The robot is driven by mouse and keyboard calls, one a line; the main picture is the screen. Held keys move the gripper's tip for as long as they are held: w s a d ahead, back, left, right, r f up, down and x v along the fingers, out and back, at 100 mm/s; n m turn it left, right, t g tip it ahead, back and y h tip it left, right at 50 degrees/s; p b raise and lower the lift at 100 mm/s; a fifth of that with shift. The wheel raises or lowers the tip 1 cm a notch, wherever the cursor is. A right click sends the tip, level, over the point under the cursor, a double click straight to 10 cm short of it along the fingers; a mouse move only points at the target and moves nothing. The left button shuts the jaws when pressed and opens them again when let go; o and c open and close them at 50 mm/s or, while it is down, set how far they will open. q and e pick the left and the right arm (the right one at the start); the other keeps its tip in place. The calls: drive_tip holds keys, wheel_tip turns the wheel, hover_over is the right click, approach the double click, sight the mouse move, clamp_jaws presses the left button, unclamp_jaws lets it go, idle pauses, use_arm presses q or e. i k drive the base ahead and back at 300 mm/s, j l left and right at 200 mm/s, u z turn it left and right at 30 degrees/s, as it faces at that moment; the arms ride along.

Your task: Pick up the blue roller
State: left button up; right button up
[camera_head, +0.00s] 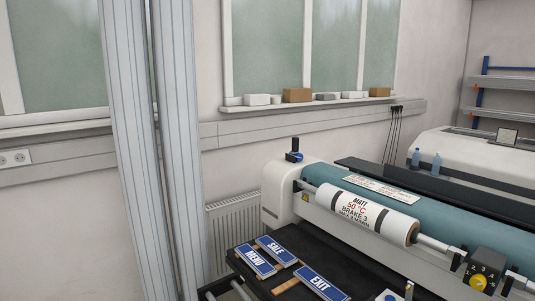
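A small blue item with an upright black part (294,156) stands on top of the white left end of the laminating machine (280,185). It may be the blue roller, but it is too small to tell. Neither of my grippers is in view.
Blue signs reading MENU (256,261), SALE (276,251) and EXIT (322,284) lie on the black table in front of the machine. Tall pale ribbed uprights (150,150) stand at left. Boxes (297,95) line the windowsill.

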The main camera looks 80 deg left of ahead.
sight(293, 155)
drive_tip(key=u, duration=0.5)
drive_tip(key=j+u, duration=0.1)
drive_tip(key=u, duration=1.3)
drive_tip(key=i+u, duration=0.1)
drive_tip(key=u, duration=0.4)
drive_tip(key=j+z, duration=0.15)
drive_tip(key=z, duration=1.75)
drive_tip(key=u, duration=1.9)
drive_tip(key=i+j+u, duration=0.1)
drive_tip(key=j, duration=0.3)
drive_tip(key=i+j, duration=0.1)
drive_tip(key=j, duration=0.25)
drive_tip(key=j+u, duration=0.05)
